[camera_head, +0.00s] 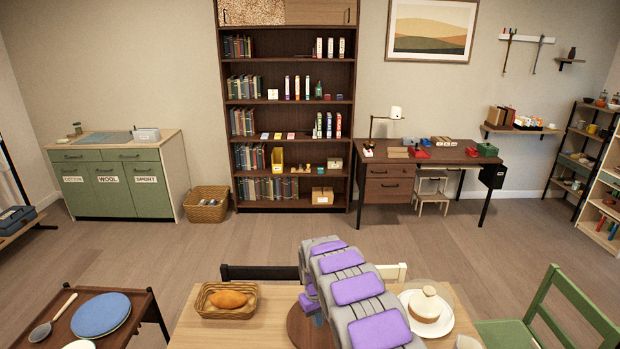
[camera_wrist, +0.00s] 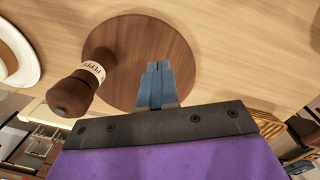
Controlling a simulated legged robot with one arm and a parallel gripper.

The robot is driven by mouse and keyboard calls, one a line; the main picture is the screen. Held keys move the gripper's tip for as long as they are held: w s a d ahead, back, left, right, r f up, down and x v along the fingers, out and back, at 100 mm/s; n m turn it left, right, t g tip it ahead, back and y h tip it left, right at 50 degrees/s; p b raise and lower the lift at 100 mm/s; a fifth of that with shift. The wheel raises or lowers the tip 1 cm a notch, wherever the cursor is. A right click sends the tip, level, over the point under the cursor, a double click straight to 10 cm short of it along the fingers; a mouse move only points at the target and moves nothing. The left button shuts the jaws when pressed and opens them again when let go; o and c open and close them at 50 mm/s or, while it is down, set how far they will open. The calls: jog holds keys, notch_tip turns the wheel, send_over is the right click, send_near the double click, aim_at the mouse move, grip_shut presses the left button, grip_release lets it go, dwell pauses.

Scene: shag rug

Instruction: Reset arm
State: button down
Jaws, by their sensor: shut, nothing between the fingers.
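My arm, grey with purple pads, reaches forward over the wooden dining table (camera_head: 265,330) in the head view. In the wrist view my gripper (camera_wrist: 160,68) has its blue-grey fingers together with nothing between them. It is above a round dark wooden board (camera_wrist: 150,35). A brown pepper mill (camera_wrist: 82,88) with a pale label is beside the fingers, to their left, apart from them. In the head view the board (camera_head: 298,325) is partly hidden behind my arm, and the fingertips are mostly hidden.
A basket (camera_head: 210,311) with bread is left of my arm. A white plate (camera_head: 440,325) with a round cream-coloured thing is at right. A side table (camera_head: 145,305) with a blue plate stands at left, a green chair (camera_head: 560,310) at right. The floor beyond (camera_head: 270,240) is clear.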

jog(key=s+d+r+m, duration=0.2)
jog(key=s+d+r, duration=0.3)
jog(key=s+r, duration=0.5)
jog(key=s+d+r+m, duration=0.1)
jog(key=s+d+r, duration=0.4)
jog(key=s+r, duration=0.55)
jog(key=s+r+m, duration=0.1)
jog(key=s, duration=1.3)
jog(key=s+d+r+m+g, duration=0.1)
jog(key=s+r, duration=0.1)
jog(key=s, duration=1.3)
jog(key=shift+d+r+g+y, duration=0.15)
jog(key=shift+r+g+y, duration=0.15)
jog(key=shift+w, duration=0.1)
